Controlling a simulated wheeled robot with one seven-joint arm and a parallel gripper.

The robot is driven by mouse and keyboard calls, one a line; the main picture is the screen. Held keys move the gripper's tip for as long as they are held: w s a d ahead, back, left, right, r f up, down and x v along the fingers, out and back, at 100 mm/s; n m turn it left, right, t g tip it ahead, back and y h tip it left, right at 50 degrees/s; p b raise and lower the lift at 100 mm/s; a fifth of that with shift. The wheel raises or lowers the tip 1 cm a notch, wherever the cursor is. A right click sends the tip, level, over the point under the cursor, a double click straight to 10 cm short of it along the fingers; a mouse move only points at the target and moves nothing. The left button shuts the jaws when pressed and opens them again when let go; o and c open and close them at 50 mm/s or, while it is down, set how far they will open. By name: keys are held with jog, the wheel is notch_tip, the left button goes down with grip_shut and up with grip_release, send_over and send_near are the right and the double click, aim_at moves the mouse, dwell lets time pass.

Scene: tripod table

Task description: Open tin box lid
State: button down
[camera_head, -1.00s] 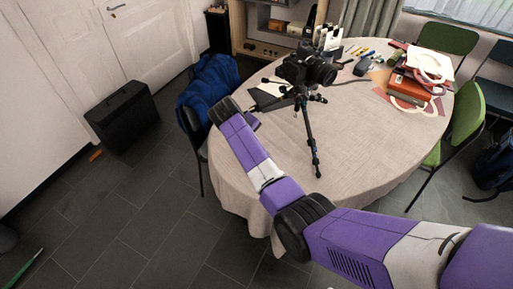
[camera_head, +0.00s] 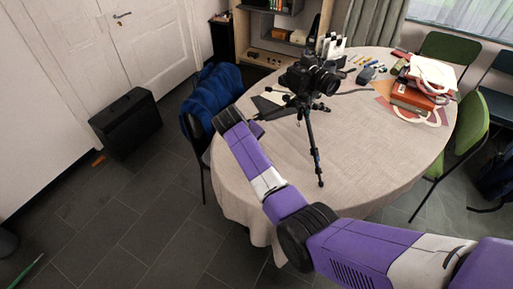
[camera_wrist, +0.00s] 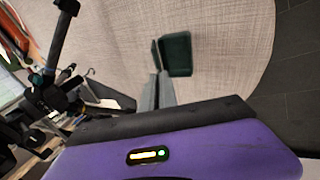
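A small dark green tin box (camera_wrist: 178,55) lies on the tablecloth in the wrist view. A thin dark panel (camera_wrist: 155,54) stands along its left side; it looks like the raised lid. My gripper (camera_wrist: 158,76) has its grey fingers close together, tips just below the box and panel. They look shut with nothing between them; I cannot tell whether they touch the panel. In the head view my gripper (camera_head: 258,129) is at the left edge of the round table (camera_head: 370,155), and my arm's end hides the box or makes it unclear.
A camera on a tripod (camera_head: 310,80) stands on the table, right of my gripper. A dark flat item (camera_head: 272,103) lies behind my gripper. Red books (camera_head: 412,97) lie at the right. A chair with a blue jacket (camera_head: 212,95) is at the left. The front tabletop is clear.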

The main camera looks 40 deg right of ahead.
jog(key=c, duration=1.6)
grip_release()
jog(key=shift+c, duration=0.2)
jog(key=w+v, duration=0.1)
jog(key=v, duration=0.6)
jog(key=shift+s+a+r+b, duration=0.2)
jog(key=shift+s+r+b, duration=0.1)
jog(key=shift+s, duration=0.25)
